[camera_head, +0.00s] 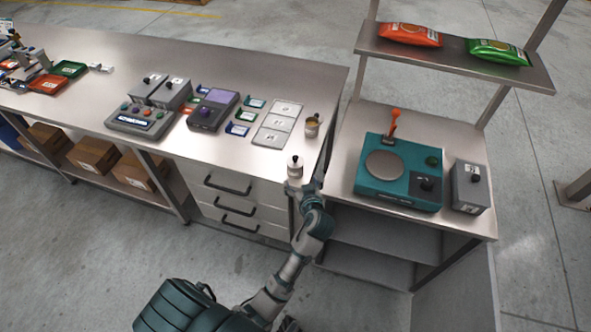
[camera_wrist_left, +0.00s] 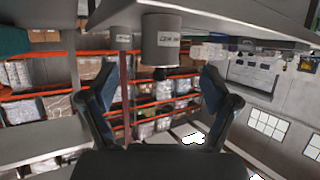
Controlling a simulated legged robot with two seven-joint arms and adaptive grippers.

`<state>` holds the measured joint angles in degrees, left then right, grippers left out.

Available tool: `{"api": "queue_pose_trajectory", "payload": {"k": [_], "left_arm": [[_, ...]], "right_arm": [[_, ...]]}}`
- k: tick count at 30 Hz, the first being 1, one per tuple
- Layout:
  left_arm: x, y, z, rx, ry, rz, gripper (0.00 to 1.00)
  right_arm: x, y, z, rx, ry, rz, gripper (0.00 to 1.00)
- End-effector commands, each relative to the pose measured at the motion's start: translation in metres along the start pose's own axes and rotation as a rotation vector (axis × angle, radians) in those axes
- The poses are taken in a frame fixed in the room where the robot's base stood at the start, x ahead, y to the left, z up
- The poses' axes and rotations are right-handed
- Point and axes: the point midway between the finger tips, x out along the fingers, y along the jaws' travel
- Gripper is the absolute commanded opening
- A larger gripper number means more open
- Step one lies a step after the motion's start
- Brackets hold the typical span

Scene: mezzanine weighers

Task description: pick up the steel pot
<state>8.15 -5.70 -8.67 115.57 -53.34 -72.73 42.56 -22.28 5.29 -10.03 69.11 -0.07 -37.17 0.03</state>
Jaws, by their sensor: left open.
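A small steel pot (camera_head: 295,167) with a pale label and a dark knob on top stands at the front edge of the long steel bench, near its right end. In the left wrist view, which is upside down, the pot (camera_wrist_left: 161,45) shows large, its knob pointing down in the picture. My left gripper (camera_head: 305,185) is open just on the near side of the pot. Its two dark fingers (camera_wrist_left: 158,78) stand apart, with the knob between them in the picture. No contact with the pot shows. My right gripper is not in view.
A grey three-panel tray (camera_head: 278,124) lies to the left. Across a narrow gap, a lower table holds a teal scale (camera_head: 399,172) and a grey box (camera_head: 470,187). Drawers (camera_head: 232,200) are below the bench.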

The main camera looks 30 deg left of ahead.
Motion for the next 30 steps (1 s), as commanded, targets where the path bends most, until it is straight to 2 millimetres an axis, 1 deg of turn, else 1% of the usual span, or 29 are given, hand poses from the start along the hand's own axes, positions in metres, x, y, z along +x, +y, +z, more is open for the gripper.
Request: {"api": "queue_pose_trajectory", "payload": {"k": [1,3,6,14,18,21,24,30], "left_arm": [[0.012,0.0,-0.001,0.004,0.002,-0.002,0.87],[0.028,0.001,0.0,0.005,0.001,-0.002,0.87],[0.044,0.001,0.001,0.004,0.0,0.0,0.87],[0.067,0.0,0.003,0.004,-0.002,0.001,0.87],[0.09,-0.001,0.009,0.006,-0.002,-0.001,0.87],[0.103,0.0,0.009,0.005,-0.003,0.0,0.87],[0.109,0.0,0.009,0.004,-0.003,0.001,0.87],[0.109,0.0,0.009,0.003,-0.004,0.002,0.87]], "right_arm": [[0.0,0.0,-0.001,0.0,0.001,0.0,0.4],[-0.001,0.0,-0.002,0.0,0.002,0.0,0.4],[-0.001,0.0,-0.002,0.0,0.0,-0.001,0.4],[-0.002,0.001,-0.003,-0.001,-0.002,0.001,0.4],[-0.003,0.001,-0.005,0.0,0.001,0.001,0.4],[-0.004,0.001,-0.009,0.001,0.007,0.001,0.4],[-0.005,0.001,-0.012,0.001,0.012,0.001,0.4],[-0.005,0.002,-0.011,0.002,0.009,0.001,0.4]]}}
